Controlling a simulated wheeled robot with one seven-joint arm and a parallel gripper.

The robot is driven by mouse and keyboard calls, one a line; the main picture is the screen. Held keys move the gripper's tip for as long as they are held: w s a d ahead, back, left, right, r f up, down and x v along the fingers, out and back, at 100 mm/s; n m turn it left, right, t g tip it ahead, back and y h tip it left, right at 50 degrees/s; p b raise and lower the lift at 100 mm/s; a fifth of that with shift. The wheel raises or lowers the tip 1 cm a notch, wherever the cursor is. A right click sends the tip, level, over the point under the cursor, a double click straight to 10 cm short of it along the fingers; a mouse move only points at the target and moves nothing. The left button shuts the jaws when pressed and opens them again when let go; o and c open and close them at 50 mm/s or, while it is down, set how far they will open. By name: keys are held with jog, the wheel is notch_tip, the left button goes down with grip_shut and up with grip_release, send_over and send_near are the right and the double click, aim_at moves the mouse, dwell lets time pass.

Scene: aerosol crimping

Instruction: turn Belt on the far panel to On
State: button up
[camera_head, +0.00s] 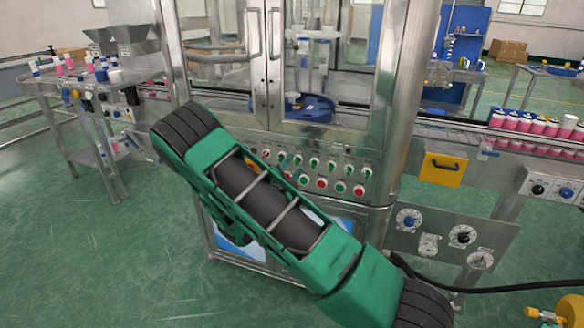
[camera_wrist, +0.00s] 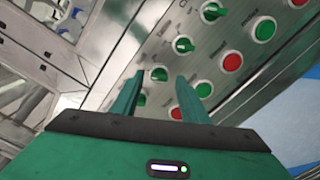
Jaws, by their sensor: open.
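A steel control panel (camera_head: 345,187) with rows of green knobs and red and green buttons is on the front of the central machine. It fills the middle of the wrist view (camera_wrist: 222,88). My gripper (camera_wrist: 159,78) is open, its two green fingers pointing at the panel. A green knob (camera_wrist: 159,74) shows between the fingertips; I cannot tell whether they touch it. Another green knob (camera_wrist: 184,45) is above it. The labels are too small or blurred to read, so I cannot tell which control is Belt. The fingers partly hide the lower controls.
A side panel (camera_head: 450,243) with dials stands right of the machine, below a yellow box (camera_head: 443,169). Another small panel with knobs (camera_head: 555,190) is at the right edge. A left table (camera_head: 75,85) carries bottles and controls. A steel post (camera_head: 400,90) stands near the central panel's right end.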

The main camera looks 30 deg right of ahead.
jog(key=shift+x, duration=0.95)
